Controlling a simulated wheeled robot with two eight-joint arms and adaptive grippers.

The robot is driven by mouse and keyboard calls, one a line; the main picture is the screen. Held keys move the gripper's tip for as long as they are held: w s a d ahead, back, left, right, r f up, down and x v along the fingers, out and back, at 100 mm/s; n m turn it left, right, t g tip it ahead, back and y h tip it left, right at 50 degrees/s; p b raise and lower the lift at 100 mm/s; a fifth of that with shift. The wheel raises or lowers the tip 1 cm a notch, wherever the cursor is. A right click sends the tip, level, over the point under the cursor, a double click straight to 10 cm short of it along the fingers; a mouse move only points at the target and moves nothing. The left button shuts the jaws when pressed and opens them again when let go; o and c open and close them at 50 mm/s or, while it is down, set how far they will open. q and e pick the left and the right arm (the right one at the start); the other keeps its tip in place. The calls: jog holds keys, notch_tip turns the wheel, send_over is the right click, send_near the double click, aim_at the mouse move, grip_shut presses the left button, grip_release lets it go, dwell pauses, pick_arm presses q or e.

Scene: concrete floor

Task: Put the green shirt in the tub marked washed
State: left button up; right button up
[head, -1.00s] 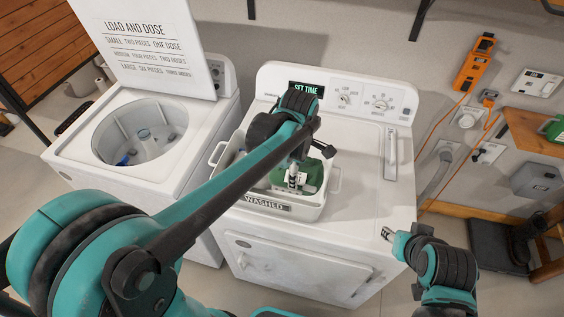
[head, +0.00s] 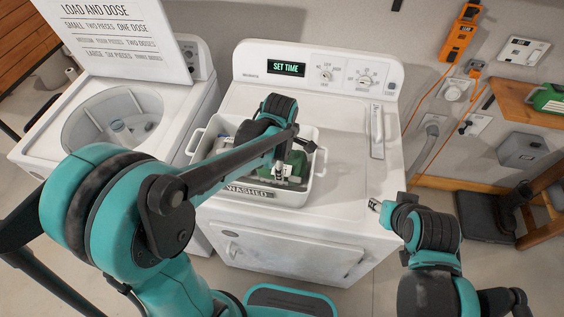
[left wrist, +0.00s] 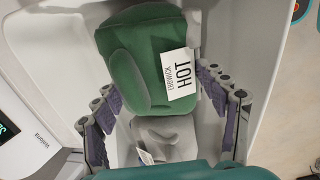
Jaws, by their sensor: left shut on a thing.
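The white tub marked WASHED (head: 250,192) stands on top of the white dryer. The green shirt (head: 297,166), a folded bundle, is inside the tub walls in the head view, partly hidden by my left arm. My left gripper (head: 281,171) reaches down into the tub and is shut on the green shirt. In the left wrist view the green shirt (left wrist: 145,62) sits between the fingers and bears a white tag reading HOT. A grey piece (left wrist: 165,135) lies below it. My right gripper (head: 375,206) is over the dryer's front right edge; its fingers are too small to judge.
An open washer (head: 35,140) with its lid up stands left of the dryer (head: 330,125). The dryer top right of the tub is bare. A wooden shelf (head: 520,97) with a green item (head: 548,97) and orange cords on the wall are at the right.

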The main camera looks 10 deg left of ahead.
pick_arm(q)
jog(key=o, duration=1.4)
jog(key=shift+f, duration=0.1)
notch_tip(320, 180, up, 11)
jog(key=s+p, duration=0.2)
jog(key=p, duration=0.1)
jog(key=shift+s+a+r+m+t, duration=0.1)
jog(key=shift+s+a+m+t, duration=1.05)
jog(key=shift+s+m, duration=1.35)
jog(key=shift+s+a+r+m+t, duration=0.1)
jog(key=shift+s+a+m+t, duration=0.95)
jog(key=shift+m, duration=2.6)
jog(key=shift+s+a+m+t, duration=0.6)
jog(key=shift+s+a+m, duration=1.3)
jog(key=shift+m, duration=1.15)
jog(key=shift+s+d, duration=0.25)
